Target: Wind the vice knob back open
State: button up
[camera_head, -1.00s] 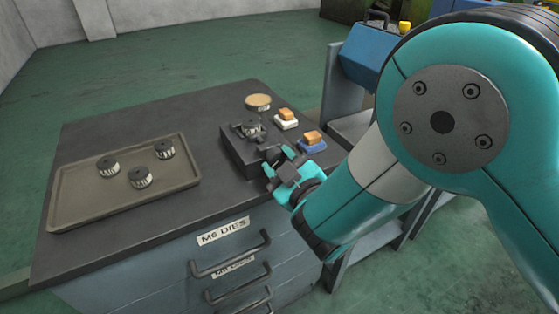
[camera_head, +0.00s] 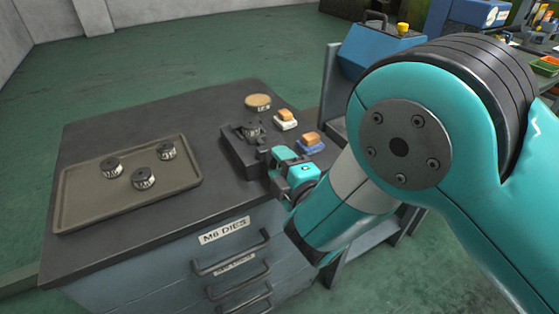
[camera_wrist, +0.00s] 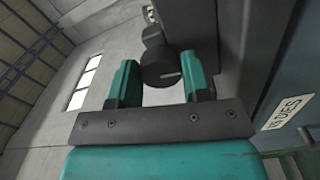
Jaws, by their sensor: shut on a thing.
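The dark vice (camera_head: 238,155) stands on the cabinet top near its right front edge, with a ribbed round die (camera_head: 252,129) in it. My gripper (camera_head: 272,168) is at the vice's front end and hides the knob in the head view. In the wrist view the black round knob (camera_wrist: 160,68) shows a short pale mark on its face. It sits between the two teal fingers of my gripper (camera_wrist: 161,78), which is shut on it.
A brown tray (camera_head: 75,205) with three dies lies on the left of the cabinet top (camera_head: 120,250).

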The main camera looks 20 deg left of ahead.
jog(key=shift+n, duration=0.5)
jog(key=o, duration=0.9)
